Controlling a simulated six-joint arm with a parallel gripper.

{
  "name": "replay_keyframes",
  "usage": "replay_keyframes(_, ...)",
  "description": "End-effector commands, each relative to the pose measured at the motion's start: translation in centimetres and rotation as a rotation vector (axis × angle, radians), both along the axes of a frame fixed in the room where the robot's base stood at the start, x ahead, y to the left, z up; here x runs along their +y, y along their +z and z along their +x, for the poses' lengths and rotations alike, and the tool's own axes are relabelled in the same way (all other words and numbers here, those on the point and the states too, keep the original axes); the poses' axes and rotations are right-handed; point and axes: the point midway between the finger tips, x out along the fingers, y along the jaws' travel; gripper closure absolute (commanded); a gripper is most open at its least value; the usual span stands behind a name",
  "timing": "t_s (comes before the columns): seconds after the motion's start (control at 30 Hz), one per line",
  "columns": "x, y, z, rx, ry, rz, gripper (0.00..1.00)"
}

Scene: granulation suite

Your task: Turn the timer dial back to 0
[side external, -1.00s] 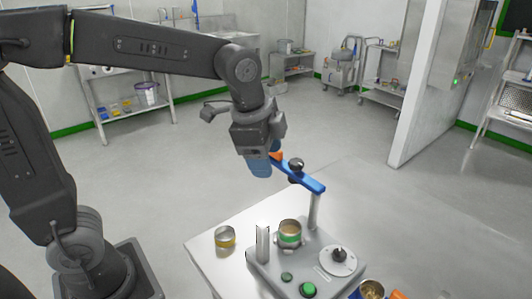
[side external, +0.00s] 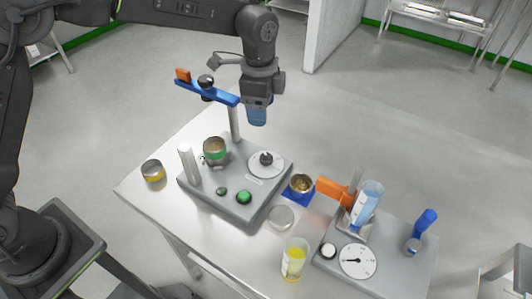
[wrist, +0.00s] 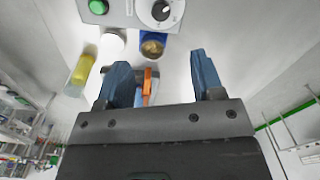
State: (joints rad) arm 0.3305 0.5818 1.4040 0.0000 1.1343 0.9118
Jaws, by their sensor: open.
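The timer dial is probably the white disc (side external: 266,164) with a black knob on the grey machine base (side external: 215,190); its markings are too small to read. It also shows at the top edge of the wrist view (wrist: 160,12). My gripper (side external: 257,118) points down with blue fingers, raised above the table, behind and above the dial. In the wrist view my gripper (wrist: 162,72) is open, with its fingers apart and nothing held between them.
A blue arm with a black knob (side external: 207,90) stands on a post left of my gripper. A second device with a gauge (side external: 358,261) and a yellow beaker (side external: 294,259) stand right.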

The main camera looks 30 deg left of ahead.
Motion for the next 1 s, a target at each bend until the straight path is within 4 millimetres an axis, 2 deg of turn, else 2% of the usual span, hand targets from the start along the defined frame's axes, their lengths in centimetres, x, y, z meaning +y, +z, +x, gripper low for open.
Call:
replay_keyframes(0.03, -0.5, -0.8, 0.3, 0.011, -0.011, 0.004, 0.39)
replay_keyframes(0.13, -1.0, -1.6, 0.6, 0.020, -0.023, 0.007, 0.39)
replay_keyframes(0.37, -1.0, -4.2, 0.6, 0.024, -0.024, 0.009, 0.39)
replay_keyframes(0.7, -1.0, -11.1, 0.6, 0.024, -0.023, 0.009, 0.39)
replay_keyframes(0.83, -1.0, -13.2, 0.6, 0.024, -0.023, 0.008, 0.39)
replay_keyframes(1.0, -1.0, -14.9, 0.6, 0.021, -0.023, 0.008, 0.39)
